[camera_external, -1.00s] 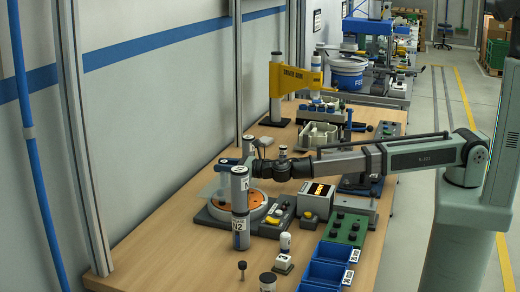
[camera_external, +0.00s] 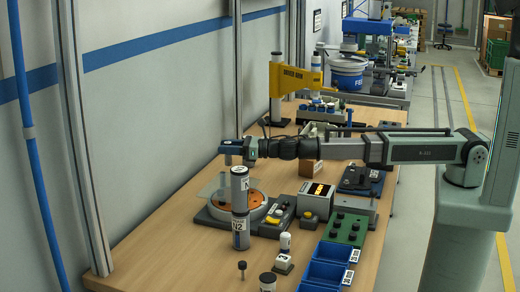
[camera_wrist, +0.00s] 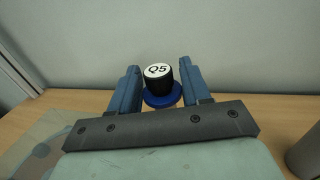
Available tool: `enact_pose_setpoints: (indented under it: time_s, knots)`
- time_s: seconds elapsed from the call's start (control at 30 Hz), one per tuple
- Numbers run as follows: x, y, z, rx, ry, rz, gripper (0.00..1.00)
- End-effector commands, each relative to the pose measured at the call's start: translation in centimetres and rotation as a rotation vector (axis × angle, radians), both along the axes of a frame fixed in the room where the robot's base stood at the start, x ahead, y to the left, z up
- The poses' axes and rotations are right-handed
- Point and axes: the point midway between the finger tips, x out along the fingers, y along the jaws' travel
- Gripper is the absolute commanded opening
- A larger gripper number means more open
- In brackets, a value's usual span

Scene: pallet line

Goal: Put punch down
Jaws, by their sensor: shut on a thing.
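The punch (camera_wrist: 158,72) has a black round head with a white top marked Q5 and a blue collar below it. In the wrist view it stands between the two blue fingers of my gripper (camera_wrist: 160,92), which is shut on it. Its lower part is hidden in that view. A short grey piece shows under the fingers, close to the round fixture with the orange disc (camera_external: 257,206). I cannot tell whether the punch touches anything below.
Two stacked grey cylinders (camera_external: 240,183) stand in front of the fixture, the lower one marked N2. A clear panel (camera_external: 211,188) is left of it. A display box (camera_external: 316,199), a green button panel (camera_external: 344,229) and blue bins (camera_external: 326,266) are to the right. The front left bench is clear.

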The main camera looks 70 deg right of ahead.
Motion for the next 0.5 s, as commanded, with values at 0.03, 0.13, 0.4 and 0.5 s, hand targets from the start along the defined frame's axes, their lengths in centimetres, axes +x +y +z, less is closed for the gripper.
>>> enact_pose_setpoints:
  time_s: [0.03, 0.13, 0.4, 0.5]
  knots:
    - [-0.9, -0.1, -0.1, 0.0, 0.0, 0.016, 0.1]
    - [-2.2, 0.0, -0.1, 0.0, -0.001, 0.045, 0.1]
    - [-3.8, -1.3, 0.5, 0.001, -0.002, 0.071, 0.1]
    - [-4.1, -2.1, 0.7, 0.001, -0.002, 0.071, 0.1]
